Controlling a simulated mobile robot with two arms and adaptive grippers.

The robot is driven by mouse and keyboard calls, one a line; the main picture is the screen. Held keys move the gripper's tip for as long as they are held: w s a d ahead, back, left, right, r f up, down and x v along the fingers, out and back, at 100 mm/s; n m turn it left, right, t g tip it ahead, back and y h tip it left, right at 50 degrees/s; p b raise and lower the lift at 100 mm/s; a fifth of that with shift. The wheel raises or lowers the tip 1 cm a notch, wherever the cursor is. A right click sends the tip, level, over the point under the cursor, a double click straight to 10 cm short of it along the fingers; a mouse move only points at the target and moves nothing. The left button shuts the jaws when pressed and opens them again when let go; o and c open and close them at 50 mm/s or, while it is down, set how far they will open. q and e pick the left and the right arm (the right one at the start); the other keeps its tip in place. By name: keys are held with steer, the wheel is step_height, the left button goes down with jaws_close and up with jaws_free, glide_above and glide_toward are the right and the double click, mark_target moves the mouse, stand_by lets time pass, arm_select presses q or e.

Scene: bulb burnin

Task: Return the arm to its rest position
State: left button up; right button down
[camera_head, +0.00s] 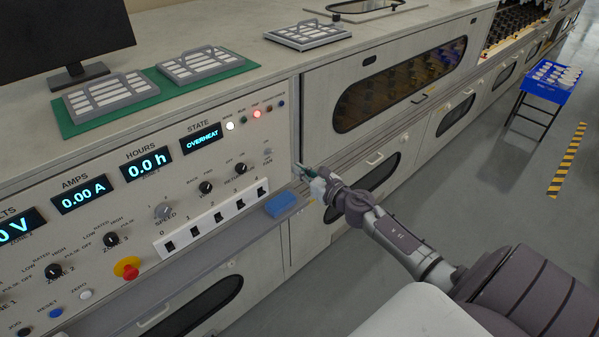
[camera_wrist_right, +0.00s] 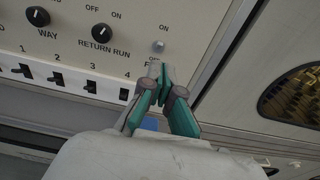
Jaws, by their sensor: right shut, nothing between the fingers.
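My right gripper (camera_head: 303,170) is at the right end of the control panel (camera_head: 228,165), close in front of it. In the right wrist view my right gripper (camera_wrist_right: 160,84) has its green-padded fingertips together with nothing between them. They overlap the panel just below a small silver toggle (camera_wrist_right: 159,46), near the "4" switch (camera_wrist_right: 126,93). I cannot tell whether the fingertips touch the panel. My right arm (camera_head: 400,243) reaches in from the lower right. My left gripper is not in view.
A blue block (camera_head: 281,204) lies on the ledge below the panel. A red emergency button (camera_head: 127,268) sticks out at lower left. The state display (camera_head: 202,139) reads OVERHEAT, and a red lamp (camera_head: 256,114) is lit. A blue tray stand (camera_head: 550,84) stands on the open floor at right.

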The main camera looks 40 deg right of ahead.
steer(key=s+a+f+m+g+h, duration=0.1)
steer(key=s+f+m+g, duration=0.2)
steer(key=s+f+m, duration=0.65)
steer(key=s+a+f+m+g+h, duration=0.1)
steer(key=s+f+m+g, duration=0.2)
steer(key=f, duration=1.1)
steer(key=s+a+f+m+g+h, duration=0.1)
steer(key=s+a+f+m+g, duration=0.1)
steer(key=s+f+m, duration=0.75)
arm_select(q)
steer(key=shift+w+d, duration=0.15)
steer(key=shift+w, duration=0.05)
arm_select(e)
steer(key=s+a+f+m+g, duration=0.2)
steer(key=s+a+f+m, duration=0.2)
steer(key=s, duration=0.5)
steer(key=s+a+f+m+g, duration=0.3)
steer(key=s+f, duration=0.4)
steer(key=s, duration=0.3)
steer(key=s+a+f+m+g+y, duration=0.1)
steer(key=s+a+f+m+g, duration=0.2)
steer(key=s, duration=0.7)
steer(key=a+f+m, duration=0.2)
steer(key=a+f, duration=0.1)
steer(key=shift+s+a+m, duration=0.2)
steer(key=shift+a+m, duration=0.1)
steer(key=shift+a, duration=0.1)
